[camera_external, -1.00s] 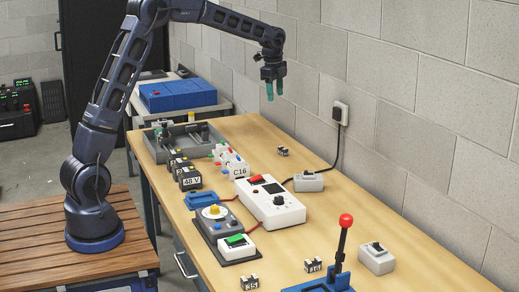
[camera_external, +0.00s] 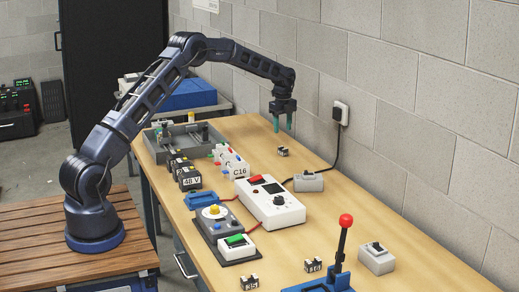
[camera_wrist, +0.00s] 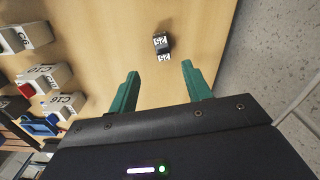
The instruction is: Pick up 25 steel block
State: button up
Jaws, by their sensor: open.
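The 25 steel block (camera_wrist: 161,46) is a small dark block with white labels reading 25. It lies on the bare wooden table in the wrist view, ahead of the gap between my fingertips. In the external view a small dark block (camera_external: 283,152) lies on the table near the wall, below my gripper. My gripper (camera_external: 283,124) points down above it, with green fingers apart. In the wrist view the open fingers (camera_wrist: 160,78) have nothing between them, and the block is apart from them.
A white box with a red switch (camera_external: 268,203) and a grey socket box (camera_external: 308,182) stand nearer the camera. A black cable (camera_external: 331,157) runs to the wall socket (camera_external: 340,113). Other small dark blocks (camera_external: 313,265) lie in front.

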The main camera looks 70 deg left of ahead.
send_over(283, 147)
jog(key=d, duration=0.1)
jog(key=f, duration=0.3)
jog(key=s+f, duration=0.1)
jog(key=f, duration=0.1)
jog(key=shift+d, duration=0.1)
jog(key=shift+w+f, duration=0.15)
jog(key=shift+f, duration=1.1)
jog(key=shift+w+f, duration=0.1)
jog(key=shift+f, duration=1.15)
grip_shut()
